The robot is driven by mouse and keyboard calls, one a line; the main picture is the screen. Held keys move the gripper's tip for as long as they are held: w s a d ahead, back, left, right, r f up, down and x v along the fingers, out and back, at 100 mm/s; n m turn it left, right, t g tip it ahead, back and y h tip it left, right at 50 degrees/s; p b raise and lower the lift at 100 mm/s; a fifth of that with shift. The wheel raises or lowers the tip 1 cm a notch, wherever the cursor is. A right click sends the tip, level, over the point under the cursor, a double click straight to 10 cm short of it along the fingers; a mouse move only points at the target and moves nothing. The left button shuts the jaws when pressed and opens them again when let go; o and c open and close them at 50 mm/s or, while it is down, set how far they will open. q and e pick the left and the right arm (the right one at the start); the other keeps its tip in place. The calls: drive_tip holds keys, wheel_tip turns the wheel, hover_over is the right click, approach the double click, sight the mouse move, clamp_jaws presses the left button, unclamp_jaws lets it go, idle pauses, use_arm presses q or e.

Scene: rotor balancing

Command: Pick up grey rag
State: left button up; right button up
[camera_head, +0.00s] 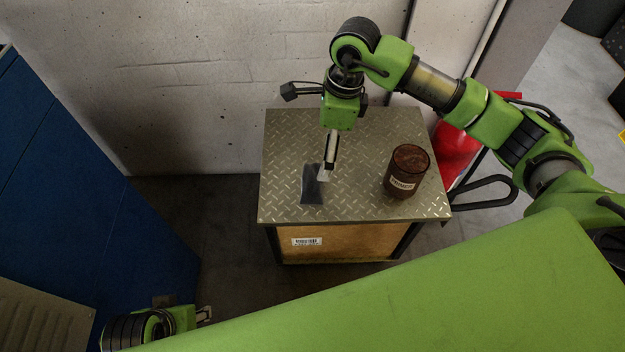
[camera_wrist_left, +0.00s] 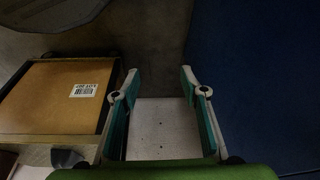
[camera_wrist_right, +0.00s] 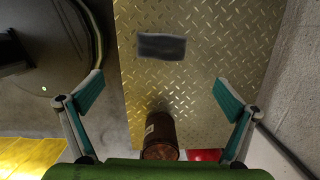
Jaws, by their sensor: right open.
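The grey rag (camera_head: 312,186) lies flat on the diamond-plate top of a small cabinet, left of its middle. In the right wrist view the rag (camera_wrist_right: 162,46) is a dark grey rectangle on the plate. My right gripper (camera_head: 325,176) hangs above the table, over or beside the rag's right edge in the head view. In the right wrist view its fingers (camera_wrist_right: 165,92) are wide apart with nothing between them. My left gripper (camera_head: 204,314) is low at the bottom left, away from the cabinet. In its wrist view its fingers (camera_wrist_left: 158,82) are apart and empty.
A brown labelled canister (camera_head: 407,172) stands on the metal cabinet top (camera_head: 350,212), right of the rag. A red object (camera_head: 456,150) stands behind the cabinet's right side. A brick wall (camera_head: 190,80) is behind. A blue surface (camera_head: 80,190) is at left.

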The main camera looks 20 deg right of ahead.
sight(313, 176)
drive_tip(key=f, duration=0.2)
drive_tip(key=f+b, duration=0.1)
drive_tip(key=f, duration=0.2)
drive_tip(key=a+f, duration=0.1)
drive_tip(key=f, duration=0.2)
drive_tip(key=shift+w, duration=0.2)
drive_tip(key=shift+w+a+f+b, duration=0.15)
drive_tip(key=shift+a+f+b, duration=0.1)
drive_tip(key=shift+f, duration=0.65)
drive_tip(key=shift+w+a+f+b, duration=0.15)
drive_tip(key=shift+a+f+b, duration=0.05)
drive_tip(key=shift+f, duration=0.65)
drive_tip(key=shift+w+a+f+b, duration=0.15)
drive_tip(key=shift+a+f+b, duration=0.1)
drive_tip(key=shift+f, duration=0.65)
use_arm(q)
drive_tip(key=v, duration=0.2)
drive_tip(key=shift+s+a+r, duration=0.1)
drive_tip(key=shift+s+r, duration=0.15)
drive_tip(key=shift+r, duration=0.1)
use_arm(e)
drive_tip(key=c, duration=1.1)
